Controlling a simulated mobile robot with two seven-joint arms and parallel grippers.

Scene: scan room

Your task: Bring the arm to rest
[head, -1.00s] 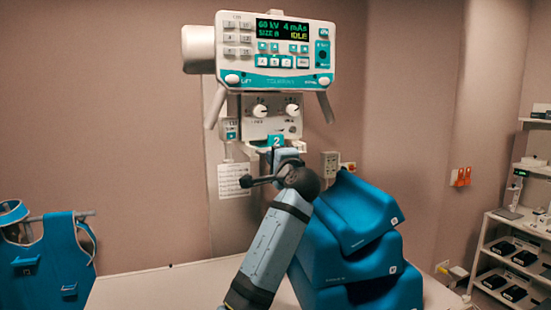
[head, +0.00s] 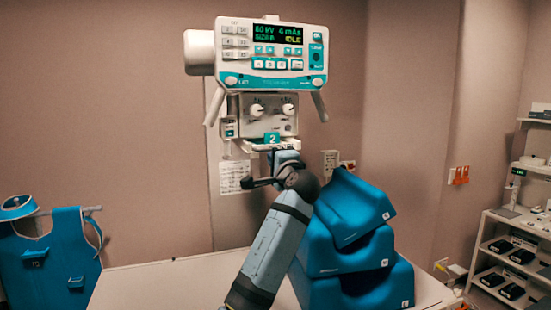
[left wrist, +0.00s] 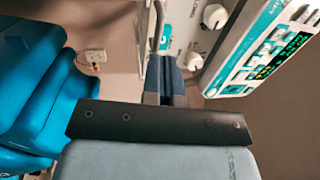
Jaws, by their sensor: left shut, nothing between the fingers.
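My left arm (head: 268,250) rises from the bottom middle of the head view, grey-blue with a black joint. My left gripper (head: 285,157) is at its far end, seen just below the teal "2" label on the x-ray unit (head: 272,75). In the left wrist view, the fingers (left wrist: 165,75) are together with nothing between them. The x-ray unit (left wrist: 265,50) shows at the right of that view, tilted. I cannot tell whether the gripper touches the unit's lower part. My right gripper is in neither view.
Blue foam wedges (head: 350,255) are stacked on the pale table (head: 150,285), close right of my arm; they also fill the left of the wrist view (left wrist: 40,85). A blue apron (head: 55,255) hangs at left. A shelf rack (head: 512,255) stands at right. The table's left part is clear.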

